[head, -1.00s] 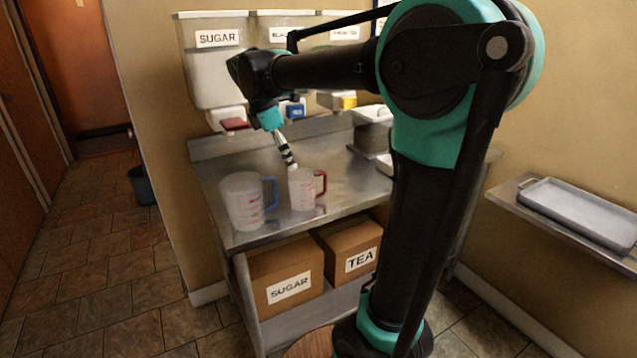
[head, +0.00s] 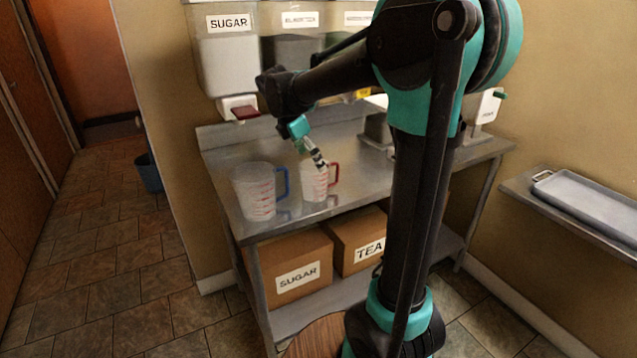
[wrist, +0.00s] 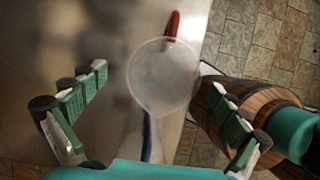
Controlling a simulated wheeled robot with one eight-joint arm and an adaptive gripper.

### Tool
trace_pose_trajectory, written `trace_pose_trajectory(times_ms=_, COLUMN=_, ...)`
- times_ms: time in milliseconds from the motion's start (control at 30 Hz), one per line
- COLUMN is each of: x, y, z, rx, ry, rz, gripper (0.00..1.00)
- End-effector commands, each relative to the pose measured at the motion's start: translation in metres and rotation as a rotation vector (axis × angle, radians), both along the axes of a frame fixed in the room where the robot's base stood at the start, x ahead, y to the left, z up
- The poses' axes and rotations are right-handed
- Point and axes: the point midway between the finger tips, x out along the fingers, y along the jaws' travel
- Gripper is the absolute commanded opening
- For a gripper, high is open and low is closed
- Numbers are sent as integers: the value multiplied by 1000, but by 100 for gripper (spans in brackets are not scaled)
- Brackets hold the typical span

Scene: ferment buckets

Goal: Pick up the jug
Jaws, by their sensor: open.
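Two clear measuring jugs with red markings stand upright on the steel table. The red-handled jug (head: 313,186) is on the right. The blue-handled jug (head: 254,193) is on the left. My gripper (head: 319,164) points down over the red-handled jug and overlaps its rim in the head view. In the wrist view my gripper (wrist: 157,86) is open, one finger on either side of a round clear jug rim (wrist: 162,78). Its red handle (wrist: 172,24) points up in that picture. A blue handle (wrist: 147,137) shows below the rim. No finger clearly touches a jug.
Cardboard boxes for sugar (head: 297,277) and tea (head: 364,247) sit on the lower shelf. A wooden barrel (wrist: 250,94) stands beside the table. A tray (head: 590,204) lies at right.

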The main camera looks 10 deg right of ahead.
Motion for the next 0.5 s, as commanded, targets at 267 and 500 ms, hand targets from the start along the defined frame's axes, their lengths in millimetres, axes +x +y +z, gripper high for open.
trace_pose_trajectory(times_ms=267, x=-1, y=-13, z=-26, rx=0, ry=0, rz=-3, gripper=99)
trace_pose_trajectory(times_ms=500, x=1, y=-22, z=-48, rx=0, ry=1, rz=-1, gripper=99)
